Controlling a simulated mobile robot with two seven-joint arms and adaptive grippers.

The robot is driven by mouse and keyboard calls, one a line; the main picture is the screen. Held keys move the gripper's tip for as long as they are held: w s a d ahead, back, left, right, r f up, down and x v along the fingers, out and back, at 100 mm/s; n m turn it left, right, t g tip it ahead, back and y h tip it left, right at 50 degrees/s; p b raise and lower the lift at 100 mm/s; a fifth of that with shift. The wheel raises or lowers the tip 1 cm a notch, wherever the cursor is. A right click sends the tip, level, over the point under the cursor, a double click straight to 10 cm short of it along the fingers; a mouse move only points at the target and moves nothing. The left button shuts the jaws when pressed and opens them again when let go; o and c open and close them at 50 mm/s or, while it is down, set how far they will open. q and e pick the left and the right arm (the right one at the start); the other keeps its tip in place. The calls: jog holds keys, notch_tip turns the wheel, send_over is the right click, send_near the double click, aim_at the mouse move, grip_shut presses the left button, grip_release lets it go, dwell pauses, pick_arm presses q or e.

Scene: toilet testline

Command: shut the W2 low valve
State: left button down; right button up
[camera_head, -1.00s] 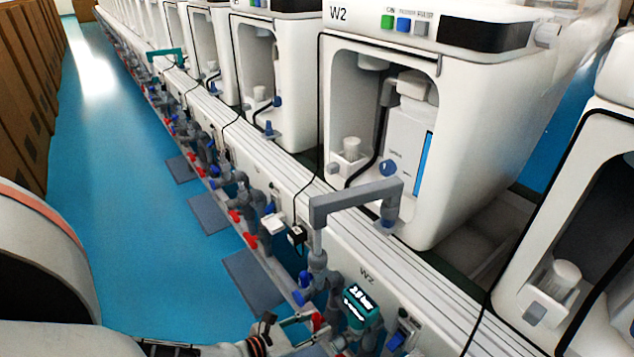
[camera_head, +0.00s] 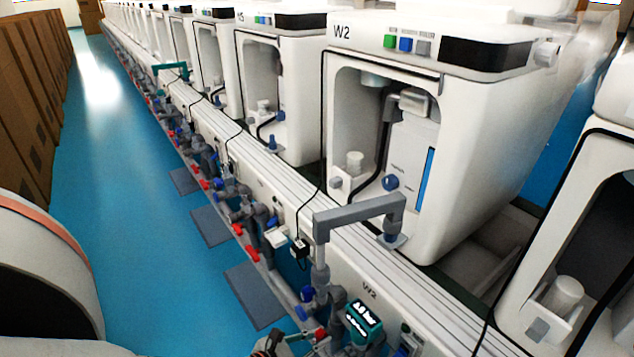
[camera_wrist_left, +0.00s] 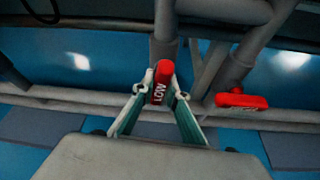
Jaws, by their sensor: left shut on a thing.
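The W2 low valve has a red handle marked LOW (camera_wrist_left: 162,88), seen in the left wrist view between the fingers of my left gripper (camera_wrist_left: 164,80). The handle's long side runs up and down the picture, roughly in line with the grey pipe (camera_wrist_left: 166,35) behind it. My right gripper is out of view.
Another red handle (camera_wrist_left: 240,100) lies crosswise to the right in the wrist view. The W2 toilet unit (camera_head: 475,125) stands behind the rail. Grey pipes and blue knobs (camera_head: 307,294) crowd the valve. Blue floor (camera_head: 150,230) is open at the left.

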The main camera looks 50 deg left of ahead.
pick_arm(q)
jog(key=shift+w+d+r+m+y+p, duration=0.15)
jog(key=shift+r+m+y+p, duration=0.15)
jog(key=shift+m+p, duration=0.15)
jog(key=shift+f+m+y+p, duration=0.15)
jog(key=shift+m+y+p, duration=0.25)
jog(key=shift+m, duration=0.15)
jog(key=shift+f+m+y, duration=0.15)
jog(key=shift+m+y, duration=0.25)
jog(key=shift+m, duration=0.3)
jog(key=shift+s+f+m+t+y, duration=0.1)
jog(key=shift+s+m+t+y, duration=0.1)
jog(key=shift+m+t+y, duration=0.3)
jog(key=shift+s+f+m+y+b, duration=0.15)
jog(key=shift+m+y+b, duration=0.15)
jog(key=shift+m, duration=0.5)
jog(key=shift+m+t+y+b, duration=0.4)
jog(key=shift+m+b, duration=0.15)
jog(key=shift+m, duration=0.45)
jog(key=shift+m+t+y+b, duration=0.3)
jog(key=shift+m+t+b, duration=0.1)
jog(key=shift+m, duration=0.7)
jog(key=shift+r+m+t+y, duration=0.25)
jog(key=shift+m+t, duration=0.25)
jog(key=shift+m, duration=0.5)
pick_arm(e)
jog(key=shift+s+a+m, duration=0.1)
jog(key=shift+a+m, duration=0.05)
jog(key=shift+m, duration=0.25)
